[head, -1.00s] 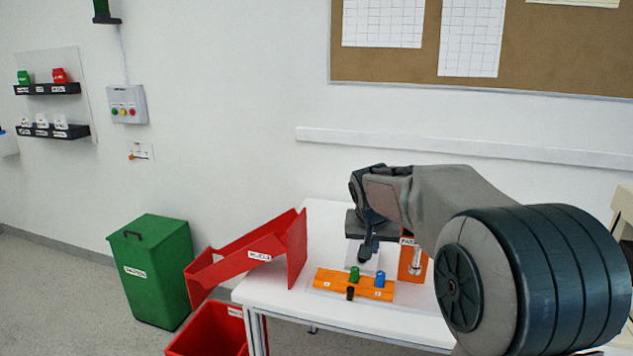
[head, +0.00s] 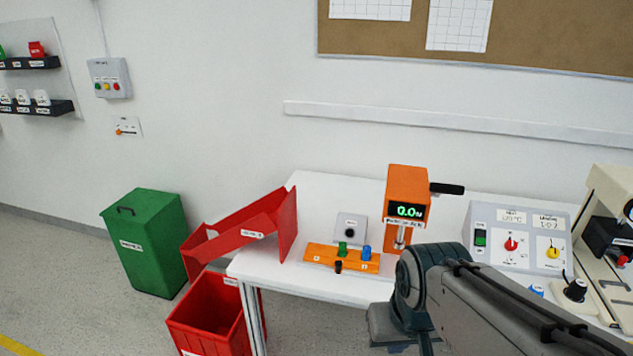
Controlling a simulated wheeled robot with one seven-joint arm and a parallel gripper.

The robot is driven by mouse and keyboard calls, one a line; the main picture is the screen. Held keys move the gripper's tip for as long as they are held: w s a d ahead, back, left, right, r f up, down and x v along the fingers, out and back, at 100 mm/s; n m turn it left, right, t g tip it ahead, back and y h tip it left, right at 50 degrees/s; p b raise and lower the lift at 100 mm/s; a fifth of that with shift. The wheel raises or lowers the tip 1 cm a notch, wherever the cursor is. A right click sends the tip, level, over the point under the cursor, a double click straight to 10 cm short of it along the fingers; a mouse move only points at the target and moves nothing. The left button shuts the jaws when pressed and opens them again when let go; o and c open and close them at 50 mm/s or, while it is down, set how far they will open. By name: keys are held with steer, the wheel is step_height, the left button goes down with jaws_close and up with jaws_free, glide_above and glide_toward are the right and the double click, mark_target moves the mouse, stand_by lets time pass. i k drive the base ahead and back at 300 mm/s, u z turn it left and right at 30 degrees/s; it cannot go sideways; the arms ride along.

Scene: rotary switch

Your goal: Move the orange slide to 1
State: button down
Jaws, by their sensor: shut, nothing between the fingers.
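A small white wall plate (head: 127,126) hangs at the left, below the grey button box. Its orange slide (head: 119,132) sits toward the plate's left end. The plate's markings are too small to read. My gripper (head: 392,338) is at the bottom, right of centre, by the table's front edge. It is shut and empty, with its fingertips mostly hidden. It is far to the right of the slide and not touching it.
The white table (head: 330,292) holds an orange board (head: 320,256) with pegs, an orange gauge stand (head: 408,185), a red chute (head: 290,230) and a control box (head: 515,235).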

mark_target(318, 253)
steer(key=k, duration=0.5)
steer(key=u, duration=0.95)
steer(key=i, duration=0.9)
steer(key=z, duration=2.05)
steer(key=i, duration=0.5)
steer(key=z, duration=0.05)
